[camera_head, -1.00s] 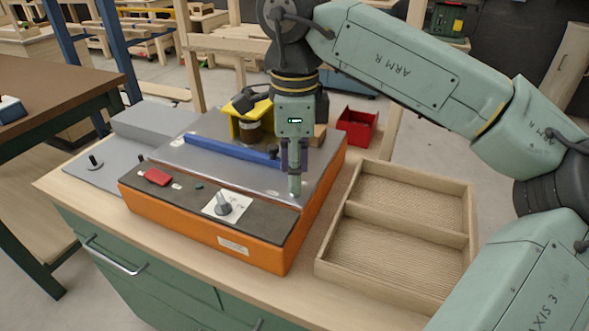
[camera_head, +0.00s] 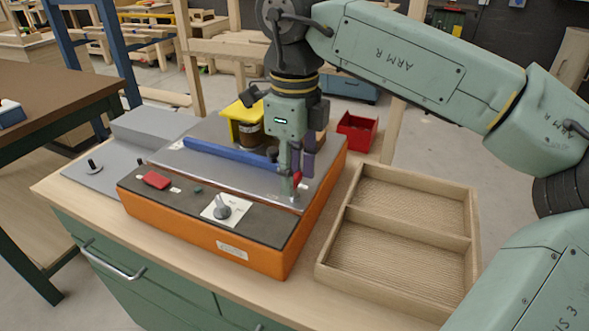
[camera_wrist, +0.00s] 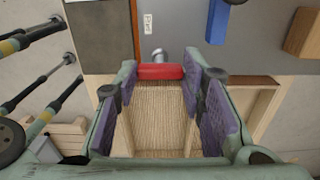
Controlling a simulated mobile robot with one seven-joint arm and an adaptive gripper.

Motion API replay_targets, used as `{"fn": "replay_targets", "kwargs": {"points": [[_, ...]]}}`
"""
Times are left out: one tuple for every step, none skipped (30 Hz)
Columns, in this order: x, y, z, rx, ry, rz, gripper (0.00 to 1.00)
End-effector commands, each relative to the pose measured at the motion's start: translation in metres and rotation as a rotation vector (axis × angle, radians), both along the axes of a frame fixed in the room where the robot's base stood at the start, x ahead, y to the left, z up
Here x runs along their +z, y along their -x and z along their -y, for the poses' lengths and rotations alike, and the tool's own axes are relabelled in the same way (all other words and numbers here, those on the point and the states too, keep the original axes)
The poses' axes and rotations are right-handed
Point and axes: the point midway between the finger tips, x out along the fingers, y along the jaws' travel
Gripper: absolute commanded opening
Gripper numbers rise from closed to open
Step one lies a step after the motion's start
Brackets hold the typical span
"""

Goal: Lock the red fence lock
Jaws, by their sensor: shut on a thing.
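The red fence lock (camera_head: 297,179) is a small red handle at the right end of the orange-sided machine (camera_head: 255,250), near the blue fence (camera_head: 230,154). In the wrist view it is a red bar (camera_wrist: 160,71) with a round metal pin behind it. My gripper (camera_head: 299,167) points down over that end of the machine. Its purple-padded fingers stand on either side of the red handle and are shut on it. The fingers partly hide the handle in the head view.
A two-compartment wooden tray (camera_head: 345,205) lies right of the machine. A red bin (camera_head: 357,132) stands behind it. A yellow guard (camera_head: 243,118) rises behind the fence. A knob (camera_head: 222,208) and a red switch (camera_head: 156,180) sit on the front panel.

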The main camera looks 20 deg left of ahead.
Motion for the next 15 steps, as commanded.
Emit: {"fn": "replay_targets", "kwargs": {"points": [[0.0001,-0.0002,0.0003,-0.003,0.000,0.000,0.09],[0.0001,-0.0002,0.0003,-0.003,0.000,0.000,0.09],[0.0001,-0.0002,0.0003,-0.003,0.000,0.000,0.09],[0.0001,-0.0002,0.0003,-0.003,0.000,0.000,0.09],[0.0001,-0.0002,0.0003,-0.003,0.000,0.000,0.09],[0.0001,-0.0002,0.0003,-0.002,0.000,0.000,0.09],[0.0001,-0.0002,0.0003,-0.002,0.000,0.000,0.09],[0.0001,-0.0002,0.0003,-0.002,0.000,0.000,0.38],[0.0001,-0.0002,0.0003,-0.002,0.000,0.000,0.40],[0.0000,-0.0002,0.0003,-0.002,0.000,0.000,0.42],[0.0001,-0.0002,0.0003,-0.002,0.000,0.000,0.44],[0.0000,-0.0001,0.0002,-0.001,0.000,0.000,0.47],[0.0000,-0.0002,0.0002,-0.001,0.000,0.000,0.49],[0.0000,-0.0001,0.0002,-0.001,0.000,0.000,0.51],[0.0000,-0.0001,0.0002,-0.001,0.000,0.000,0.54]]}}
